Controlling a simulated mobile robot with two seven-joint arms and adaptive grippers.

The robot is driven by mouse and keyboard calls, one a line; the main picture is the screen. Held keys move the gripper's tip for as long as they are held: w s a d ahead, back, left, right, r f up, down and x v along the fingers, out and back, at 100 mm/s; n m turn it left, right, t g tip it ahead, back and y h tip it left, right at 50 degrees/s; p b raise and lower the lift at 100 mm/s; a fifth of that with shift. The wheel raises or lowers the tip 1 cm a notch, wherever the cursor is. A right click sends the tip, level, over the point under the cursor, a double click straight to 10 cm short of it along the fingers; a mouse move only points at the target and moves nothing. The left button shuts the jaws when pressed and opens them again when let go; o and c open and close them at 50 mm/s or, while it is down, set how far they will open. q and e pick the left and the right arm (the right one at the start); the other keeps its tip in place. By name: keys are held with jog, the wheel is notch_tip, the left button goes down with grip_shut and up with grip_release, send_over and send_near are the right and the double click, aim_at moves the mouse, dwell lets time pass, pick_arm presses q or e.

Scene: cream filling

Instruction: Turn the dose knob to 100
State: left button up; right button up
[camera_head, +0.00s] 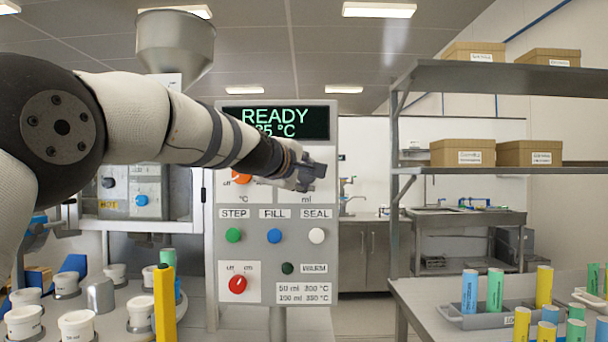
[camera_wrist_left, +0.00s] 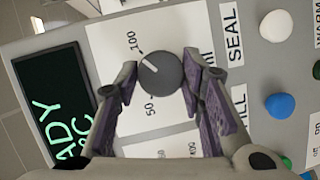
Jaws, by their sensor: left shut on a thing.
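The dose knob (camera_wrist_left: 160,73) is a dark grey round knob on a white plate, with labels 100 and 50 beside it. Its white pointer mark points up-left in the left wrist view, between the two labels and nearer 100. My left gripper (camera_wrist_left: 162,80) is shut on the knob, with a finger on either side of it. In the head view my left gripper (camera_head: 312,176) is at the control panel (camera_head: 262,262), above the "ml" label, and hides the knob.
The display (camera_head: 275,122) reads READY. Close by are an orange-red knob (camera_head: 241,177), a green STEP button (camera_head: 233,235), a blue FILL button (camera_head: 274,236), a white SEAL button (camera_head: 316,235) and a red on/off knob (camera_head: 237,284). White cups (camera_head: 76,325) stand lower left.

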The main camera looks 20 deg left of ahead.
pick_arm(q)
jog(key=shift+r+m+g+y, duration=0.1)
jog(key=shift+m+g+y, duration=0.2)
jog(key=shift+m, duration=0.2)
dwell(0.4)
jog(key=o, duration=1.1)
jog(key=shift+a, duration=0.1)
jog(key=shift+o, duration=0.2)
